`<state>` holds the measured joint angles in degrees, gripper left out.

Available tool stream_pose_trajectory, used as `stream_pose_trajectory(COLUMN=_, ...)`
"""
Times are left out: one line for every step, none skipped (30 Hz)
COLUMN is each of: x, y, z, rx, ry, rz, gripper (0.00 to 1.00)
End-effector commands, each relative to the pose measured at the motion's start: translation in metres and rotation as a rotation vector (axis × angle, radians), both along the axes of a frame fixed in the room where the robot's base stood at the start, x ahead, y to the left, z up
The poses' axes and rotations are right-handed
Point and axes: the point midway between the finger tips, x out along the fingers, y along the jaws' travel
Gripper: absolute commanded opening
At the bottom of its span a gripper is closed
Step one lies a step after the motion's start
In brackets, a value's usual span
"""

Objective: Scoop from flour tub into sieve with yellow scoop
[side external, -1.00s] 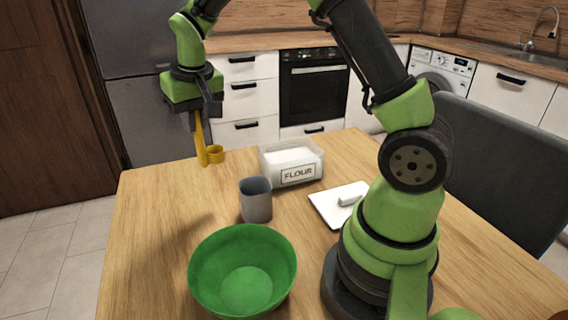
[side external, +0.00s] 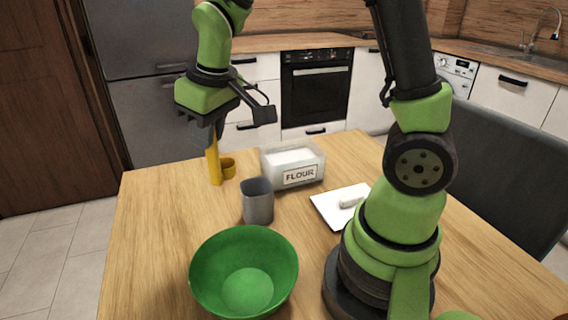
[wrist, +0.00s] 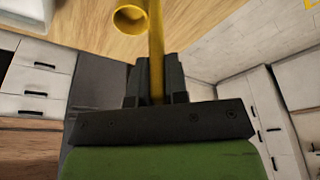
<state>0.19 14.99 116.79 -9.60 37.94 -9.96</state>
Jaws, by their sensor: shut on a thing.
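My gripper (side external: 207,128) is shut on the handle of the yellow scoop (side external: 214,160). The scoop hangs down with its small round cup to the right of the handle's lower end, and seems empty. The wrist view also shows the scoop (wrist: 156,45) between my gripper's fingers (wrist: 157,75). The flour tub (side external: 270,169), clear-walled with a FLOUR label, stands to the right of the scoop and holds white flour. Scoop and tub look apart. A green bowl (side external: 212,283) stands at the front of the table; I cannot tell whether it is the sieve.
A grey cup (side external: 258,204) stands between the tub and the green bowl. A white board (side external: 328,207) with a small white block (side external: 351,201) lies right of the cup. The wooden table (side external: 150,230) is clear on the left. A dark chair (side external: 490,160) stands at the right.

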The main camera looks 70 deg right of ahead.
Motion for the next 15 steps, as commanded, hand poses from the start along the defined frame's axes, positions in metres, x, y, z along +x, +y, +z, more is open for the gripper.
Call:
stream_pose_trajectory(x=0.001, y=-0.004, z=0.000, rx=0.003, ry=0.000, rz=-0.012, gripper=0.00)
stream_pose_trajectory(x=0.002, y=-0.007, z=0.000, rx=0.007, ry=0.000, rz=-0.020, gripper=0.00)
stream_pose_trajectory(x=0.003, y=-0.013, z=0.000, rx=0.014, ry=0.000, rz=-0.039, gripper=0.00)
stream_pose_trajectory(x=0.005, y=-0.019, z=0.000, rx=0.021, ry=-0.001, rz=-0.056, gripper=0.00)
stream_pose_trajectory(x=0.006, y=-0.026, z=0.000, rx=0.030, ry=-0.001, rz=-0.077, gripper=0.00)
stream_pose_trajectory(x=0.008, y=-0.038, z=0.001, rx=0.043, ry=-0.003, rz=-0.109, gripper=0.00)
stream_pose_trajectory(x=0.009, y=-0.049, z=0.001, rx=0.055, ry=-0.005, rz=-0.137, gripper=0.00)
stream_pose_trajectory(x=0.010, y=-0.060, z=0.001, rx=0.068, ry=-0.006, rz=-0.167, gripper=0.00)
stream_pose_trajectory(x=0.011, y=-0.076, z=0.001, rx=0.086, ry=-0.010, rz=-0.206, gripper=0.00)
stream_pose_trajectory(x=0.012, y=-0.089, z=0.002, rx=0.101, ry=-0.014, rz=-0.237, gripper=0.00)
stream_pose_trajectory(x=0.011, y=-0.102, z=0.002, rx=0.116, ry=-0.017, rz=-0.267, gripper=0.00)
stream_pose_trajectory(x=0.010, y=-0.119, z=0.003, rx=0.136, ry=-0.023, rz=-0.307, gripper=0.00)
stream_pose_trajectory(x=0.009, y=-0.132, z=0.003, rx=0.151, ry=-0.027, rz=-0.336, gripper=0.00)
stream_pose_trajectory(x=0.007, y=-0.145, z=0.004, rx=0.165, ry=-0.032, rz=-0.363, gripper=0.00)
stream_pose_trajectory(x=0.004, y=-0.161, z=0.005, rx=0.185, ry=-0.039, rz=-0.397, gripper=0.00)
